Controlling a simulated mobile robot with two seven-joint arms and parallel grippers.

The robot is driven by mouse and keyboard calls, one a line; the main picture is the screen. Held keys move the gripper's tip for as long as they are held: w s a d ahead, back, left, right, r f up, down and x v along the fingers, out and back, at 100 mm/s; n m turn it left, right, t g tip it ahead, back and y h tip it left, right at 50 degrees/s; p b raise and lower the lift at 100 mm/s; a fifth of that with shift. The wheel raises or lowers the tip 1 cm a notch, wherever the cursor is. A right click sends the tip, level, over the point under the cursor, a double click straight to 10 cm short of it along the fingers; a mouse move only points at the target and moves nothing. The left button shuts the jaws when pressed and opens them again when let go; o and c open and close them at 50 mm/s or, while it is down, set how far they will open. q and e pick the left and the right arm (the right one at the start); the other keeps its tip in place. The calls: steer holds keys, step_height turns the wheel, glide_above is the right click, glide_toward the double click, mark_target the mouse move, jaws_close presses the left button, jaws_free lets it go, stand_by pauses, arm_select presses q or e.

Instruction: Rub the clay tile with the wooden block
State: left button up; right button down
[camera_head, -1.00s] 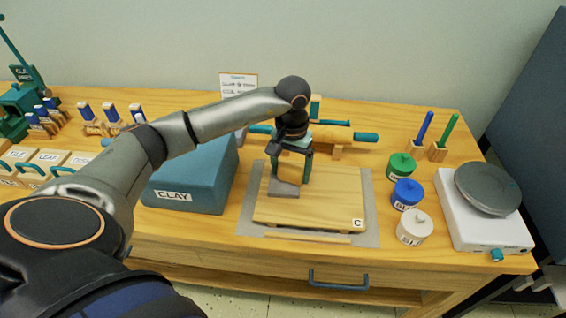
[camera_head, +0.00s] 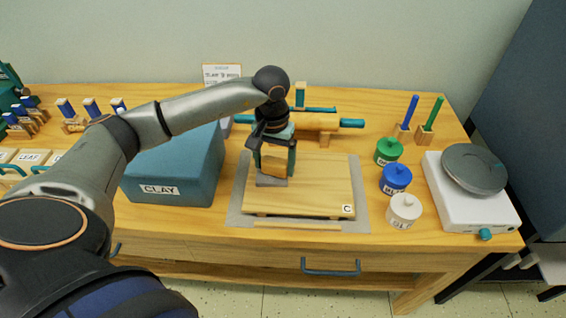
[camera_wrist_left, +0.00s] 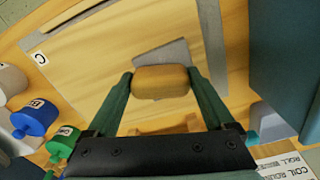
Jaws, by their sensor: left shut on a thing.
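My left gripper (camera_head: 274,168) is shut on the wooden block (camera_head: 273,165), over the left part of the wooden board. In the left wrist view the block (camera_wrist_left: 160,82) is held across between the two green fingers (camera_wrist_left: 160,88). The grey clay tile (camera_head: 271,182) lies flat on the board, just below the block in the head view. The tile also shows in the left wrist view (camera_wrist_left: 163,56), partly hidden behind the block. I cannot tell whether block and tile touch. My right gripper is not in view.
The wooden board (camera_head: 318,186) marked C lies on a grey mat (camera_head: 361,190). A blue CLAY box (camera_head: 175,165) stands close on the left. Green (camera_head: 388,151), blue (camera_head: 396,179) and white (camera_head: 404,209) jars stand right. A rolling pin (camera_head: 312,121) lies behind, a scale (camera_head: 470,205) far right.

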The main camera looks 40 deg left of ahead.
arm_select(q)
steer(key=shift+s+a+f+b, duration=0.15)
steer(key=shift+s+a, duration=0.35)
steer(key=shift+a, duration=0.25)
steer(key=shift+s+a+f+b, duration=0.1)
steer(key=shift+s+a+b, duration=0.05)
steer(key=shift+s+a, duration=0.65)
steer(key=shift+a, duration=0.3)
steer(key=shift+a+r, duration=0.1)
steer(key=shift+r, duration=0.1)
steer(key=shift+w+d+r, duration=0.1)
steer(key=shift+w+d, duration=0.45)
steer(key=shift+d, duration=0.25)
steer(key=shift+w+d+r, duration=0.1)
steer(key=shift+w+d, duration=0.4)
steer(key=shift+d, duration=0.3)
steer(key=shift+w+d+f+b, duration=0.1)
steer(key=shift+w+d+b, duration=0.2)
steer(key=shift+w+d, duration=0.4)
steer(key=shift+w+d+f+b, duration=0.1)
steer(key=shift+w+d+b, duration=0.25)
steer(key=shift+d, duration=0.5)
steer(key=shift+r, duration=0.1)
steer(key=shift+r+p, duration=1.8)
steer(key=shift+r, duration=1.15)
